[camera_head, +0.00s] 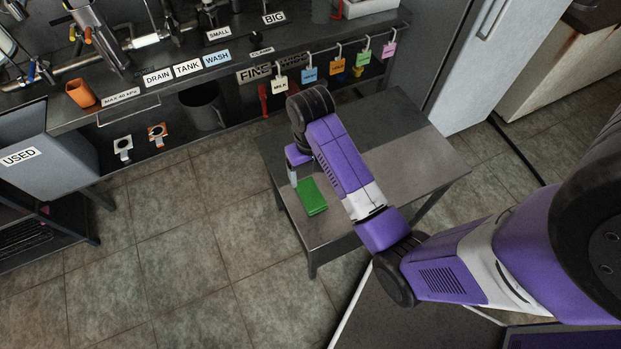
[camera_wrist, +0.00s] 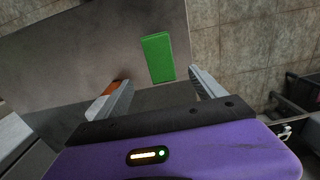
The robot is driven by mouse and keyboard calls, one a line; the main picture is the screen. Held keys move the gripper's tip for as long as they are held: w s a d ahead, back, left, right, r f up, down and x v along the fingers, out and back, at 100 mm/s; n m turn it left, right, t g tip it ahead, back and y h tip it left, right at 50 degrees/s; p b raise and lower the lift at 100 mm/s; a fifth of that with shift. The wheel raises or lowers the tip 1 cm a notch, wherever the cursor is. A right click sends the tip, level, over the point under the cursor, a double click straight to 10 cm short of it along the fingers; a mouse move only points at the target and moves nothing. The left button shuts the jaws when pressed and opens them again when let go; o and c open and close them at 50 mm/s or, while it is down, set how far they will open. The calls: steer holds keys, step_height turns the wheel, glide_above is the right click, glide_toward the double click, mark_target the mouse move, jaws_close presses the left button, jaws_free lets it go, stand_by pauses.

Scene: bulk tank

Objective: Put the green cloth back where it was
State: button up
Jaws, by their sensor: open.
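The green cloth (camera_head: 311,196) lies folded flat on the small grey table (camera_head: 420,172), near its left edge. In the wrist view the green cloth (camera_wrist: 158,57) shows as a neat rectangle beyond my fingers. My gripper (camera_head: 294,181) is at the left end of the table, beside the cloth. In the wrist view my gripper (camera_wrist: 152,84) has its fingers wide apart with nothing between them. The cloth shows ahead of the fingertips, closer to the right finger. I cannot tell how high the fingers are above the table.
A steel bench with shelves runs along the back, with hanging coloured tags (camera_head: 309,75), a dark pot (camera_head: 203,105) and an orange cup (camera_head: 80,93). A grey bin marked USED (camera_head: 40,165) stands at left. Tiled floor (camera_head: 165,235) is clear between it and the table.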

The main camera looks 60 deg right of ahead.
steer(key=shift+n+t+h, duration=0.5)
steer(key=shift+t, duration=0.3)
steer(key=s+a+f, duration=0.2)
steer(key=f, duration=0.1)
steer(key=shift+s+a+f, duration=0.1)
steer(key=shift+s+a, duration=0.1)
steer(key=shift+a, duration=0.15)
steer(key=s+a+r+n+t+h, duration=0.1)
steer(key=s+a+r+n+t, duration=0.15)
steer(key=s+a+t, duration=0.45)
steer(key=s+a+r+n+t+y, duration=0.1)
steer(key=s+a+r+t, duration=0.2)
steer(key=r, duration=0.7)
steer(key=s+a+r+n+t+y, duration=0.1)
steer(key=s+a+r+n+t, duration=0.1)
steer(key=s+a+r, duration=0.4)
step_height(320, 180, up, 5)
steer(key=shift+r+t, duration=0.2)
steer(key=shift+t, duration=0.5)
